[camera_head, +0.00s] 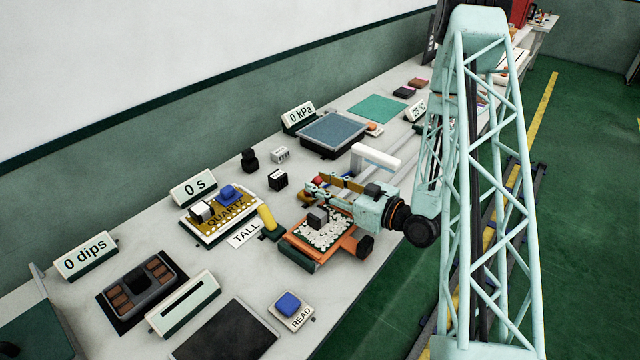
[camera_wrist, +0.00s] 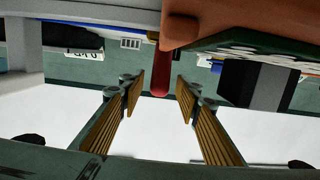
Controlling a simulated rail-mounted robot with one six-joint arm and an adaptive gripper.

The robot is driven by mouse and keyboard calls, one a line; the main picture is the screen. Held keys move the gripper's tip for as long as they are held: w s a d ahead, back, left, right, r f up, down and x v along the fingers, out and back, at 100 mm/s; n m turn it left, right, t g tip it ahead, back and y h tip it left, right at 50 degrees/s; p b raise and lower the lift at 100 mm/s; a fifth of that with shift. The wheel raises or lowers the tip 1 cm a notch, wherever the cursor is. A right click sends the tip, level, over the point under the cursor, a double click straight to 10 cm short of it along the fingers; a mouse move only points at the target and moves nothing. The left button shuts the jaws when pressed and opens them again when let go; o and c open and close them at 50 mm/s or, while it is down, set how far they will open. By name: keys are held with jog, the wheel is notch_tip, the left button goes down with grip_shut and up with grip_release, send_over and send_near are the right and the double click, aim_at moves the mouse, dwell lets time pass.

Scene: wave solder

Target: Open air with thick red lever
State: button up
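The thick red lever (camera_wrist: 160,78) hangs down in the upper middle of the wrist view, lying between the lines of the two fingers. In the head view, a small red part of it (camera_head: 318,182) shows beside the finger tips. My gripper (camera_wrist: 158,95) is open, with its ribbed tan finger pads apart on either side and nothing held between them. It also shows in the head view (camera_head: 318,184), reaching left over the bench at the back of an orange fixture. I cannot tell whether either finger touches the lever.
The orange fixture (camera_head: 290,250) with white pellets and a grey block stands just in front of my gripper. A white handle bar (camera_head: 375,156) is behind it. A "0 kPa" sign (camera_head: 299,114) and a blue-grey panel (camera_head: 334,131) stand farther back. A yellow handle (camera_head: 267,217) is to the left.

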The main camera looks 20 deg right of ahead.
jog(key=shift+s, duration=0.15)
jog(key=shift+v, duration=3.55)
jog(key=shift+r, duration=0.1)
